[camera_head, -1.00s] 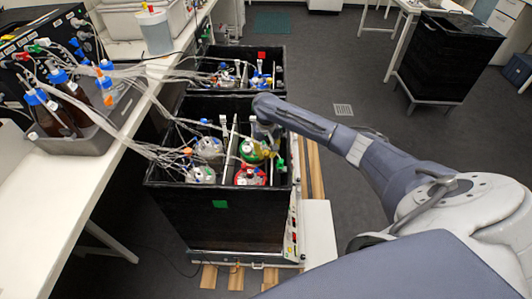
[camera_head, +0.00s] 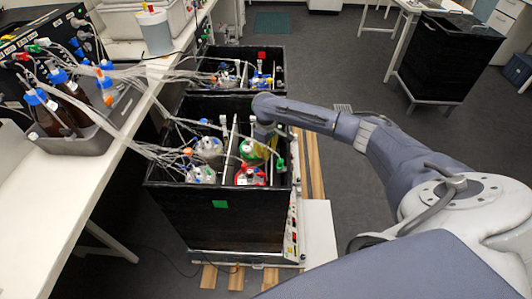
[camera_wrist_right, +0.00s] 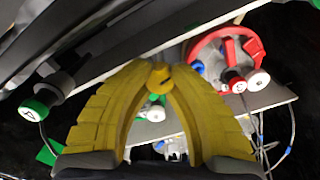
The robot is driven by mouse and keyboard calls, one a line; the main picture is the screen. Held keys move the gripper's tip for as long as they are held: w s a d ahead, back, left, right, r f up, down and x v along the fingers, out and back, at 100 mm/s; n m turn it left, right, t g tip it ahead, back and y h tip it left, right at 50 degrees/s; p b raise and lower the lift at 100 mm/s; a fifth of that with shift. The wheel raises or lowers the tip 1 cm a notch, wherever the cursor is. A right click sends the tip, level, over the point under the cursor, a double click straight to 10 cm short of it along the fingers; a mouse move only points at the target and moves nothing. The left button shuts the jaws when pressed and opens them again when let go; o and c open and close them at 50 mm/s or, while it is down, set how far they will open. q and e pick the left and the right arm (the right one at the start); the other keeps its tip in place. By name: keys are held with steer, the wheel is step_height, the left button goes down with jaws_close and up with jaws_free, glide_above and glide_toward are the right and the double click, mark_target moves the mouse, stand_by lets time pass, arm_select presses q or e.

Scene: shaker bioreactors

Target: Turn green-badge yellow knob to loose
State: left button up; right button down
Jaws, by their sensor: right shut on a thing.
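The black shaker box (camera_head: 222,232) nearest me bears a green square badge (camera_head: 220,204) on its front wall. My right gripper (camera_head: 262,151) reaches down into the right side of this box, beside a green-topped vessel. In the right wrist view, its two yellow fingers curve together and their tips are shut on a small yellow knob (camera_wrist_right: 160,78). The fingers and knob have nearly the same colour, so their edges are hard to separate. The arm and gripper hide the knob in the head view. My left gripper is not in view.
A red-topped vessel (camera_head: 250,176) stands in front of the gripper; its red ring (camera_wrist_right: 226,60) shows in the wrist view. Clear tubes run from the white bench (camera_head: 60,205) into the box. A second black box (camera_head: 265,53) with a red badge stands behind.

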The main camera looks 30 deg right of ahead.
steer(key=n, duration=0.3)
steer(key=shift+w+a+r+n, duration=0.1)
steer(key=shift+w+r+n, duration=0.05)
steer(key=shift+n, duration=0.25)
steer(key=n, duration=0.3)
steer(key=shift+n, duration=0.3)
steer(key=shift+a+n, duration=0.15)
steer(key=shift+n, duration=2.75)
steer(key=shift+s+a+n, duration=0.15)
steer(key=shift+s+n, duration=0.05)
steer(key=shift+n, duration=0.4)
steer(key=c, duration=1.4)
jaws_free()
steer(key=o, duration=0.3)
steer(key=shift+d, duration=0.25)
